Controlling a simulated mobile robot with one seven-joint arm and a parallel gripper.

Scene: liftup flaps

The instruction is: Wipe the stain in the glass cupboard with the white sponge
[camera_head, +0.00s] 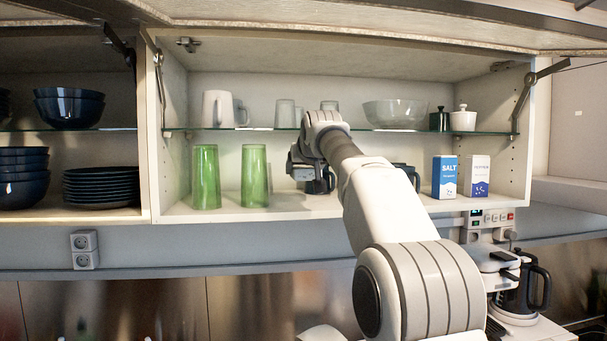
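The open cupboard (533,140) in the middle has a glass shelf (270,129) and a pale lower floor. My arm reaches into it from the lower right. My gripper (312,180) is inside the lower compartment, below the glass shelf and right of two green glasses (255,175). Its fingers are small, dark and partly merged with dark shapes behind, so I cannot tell whether it is open or shut. I see no white sponge and no stain; my arm hides part of the cupboard floor and back wall.
The glass shelf holds a white pitcher (217,108), cups, a glass bowl (395,113) and two small pots. Below stand a salt box (445,177) and another box (477,176). Dark dishes (101,187) fill the left cupboard. A coffee maker (520,290) stands at lower right.

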